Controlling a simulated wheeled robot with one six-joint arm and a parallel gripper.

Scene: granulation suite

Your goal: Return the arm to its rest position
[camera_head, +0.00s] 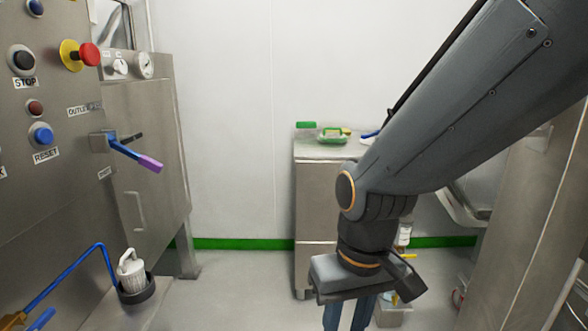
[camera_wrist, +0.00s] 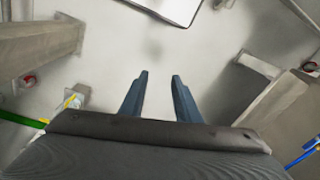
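My arm reaches down from the upper right in the head view. My gripper (camera_head: 346,314) hangs at its end, pointing down toward the floor. In the wrist view my gripper (camera_wrist: 159,82) shows two blue fingers standing apart with bare floor between them. Nothing is held between them. The fingertips are cut off at the bottom edge of the head view.
A steel panel (camera_head: 60,190) with buttons and a blue lever with a purple grip (camera_head: 150,163) stands at left. A white container (camera_head: 131,270) sits in a dark holder. A steel cabinet (camera_head: 315,210) stands behind my arm. Floor (camera_head: 235,290) between is clear.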

